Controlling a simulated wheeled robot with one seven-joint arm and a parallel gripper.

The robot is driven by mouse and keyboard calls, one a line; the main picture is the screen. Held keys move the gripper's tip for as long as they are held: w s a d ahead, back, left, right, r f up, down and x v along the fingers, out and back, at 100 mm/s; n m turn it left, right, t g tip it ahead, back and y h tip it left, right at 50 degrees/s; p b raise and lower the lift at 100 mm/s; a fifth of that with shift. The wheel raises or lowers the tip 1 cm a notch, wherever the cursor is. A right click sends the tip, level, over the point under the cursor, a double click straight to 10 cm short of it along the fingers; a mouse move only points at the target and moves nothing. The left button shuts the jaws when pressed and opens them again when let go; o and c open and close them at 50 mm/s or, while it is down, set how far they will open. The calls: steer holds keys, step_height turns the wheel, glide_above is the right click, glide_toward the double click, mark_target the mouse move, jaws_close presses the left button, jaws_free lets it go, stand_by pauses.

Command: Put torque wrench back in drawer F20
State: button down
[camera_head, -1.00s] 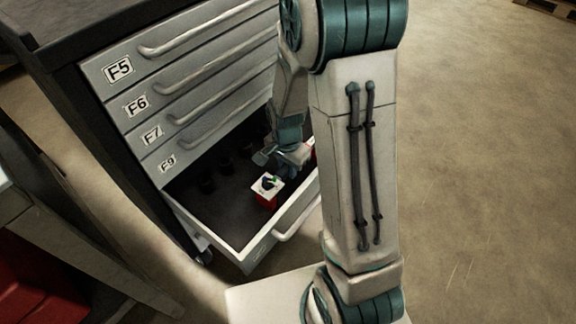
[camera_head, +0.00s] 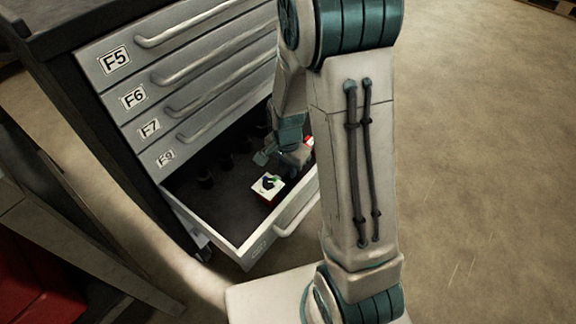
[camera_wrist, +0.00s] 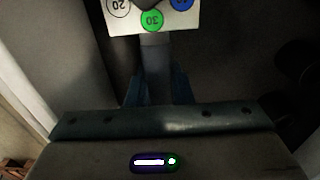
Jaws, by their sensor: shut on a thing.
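A red block with a white face and a small dark and green dial, which I take to be the torque wrench (camera_head: 268,186), is low inside the open bottom drawer (camera_head: 235,240). In the wrist view its white face (camera_wrist: 125,20) with numbered coloured circles is at the top, and a grey shaft runs from it down between my fingers. My gripper (camera_wrist: 155,85) is shut on this shaft. In the head view my gripper (camera_head: 282,158) is over the drawer, just behind the block. Whether the block touches the drawer floor cannot be told. The drawer's label is not readable.
The grey cabinet (camera_head: 190,60) has shut drawers marked F5, F6, F7 and F9 above the open one. Dark round items (camera_head: 205,176) stand along the drawer's back. A red and white thing (camera_head: 308,143) is partly hidden by my arm. Open floor lies right.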

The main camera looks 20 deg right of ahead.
steer(key=c, duration=1.2)
jaws_free()
steer(key=shift+f, duration=0.1)
step_height(320, 180, up, 14)
steer(key=p, duration=0.5)
steer(key=shift+s+a, duration=0.2)
steer(key=shift+a, duration=0.05)
